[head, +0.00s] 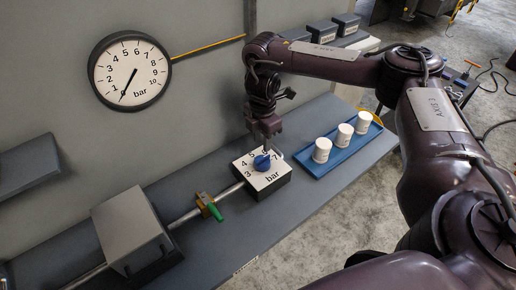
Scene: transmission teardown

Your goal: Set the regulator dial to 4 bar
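The regulator is a dark box (266,187) with a white face marked around its edge and "bar" printed on it. A blue dial knob (261,163) sits on that face; its exact setting is too small to read. My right gripper (268,148) points down right at the knob, from behind it. I cannot tell whether its fingers touch the knob or how far apart they are. The round wall gauge (130,72) has a black needle pointing down-left, at about 0 bar. My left gripper is not in view.
A pipe with a green-handled valve (209,206) runs from the regulator to a grey box (132,232). A blue tray (325,165) with three white cups stands to the right. Dark labelled bins (322,33) stand at the back. The bench front (255,235) is clear.

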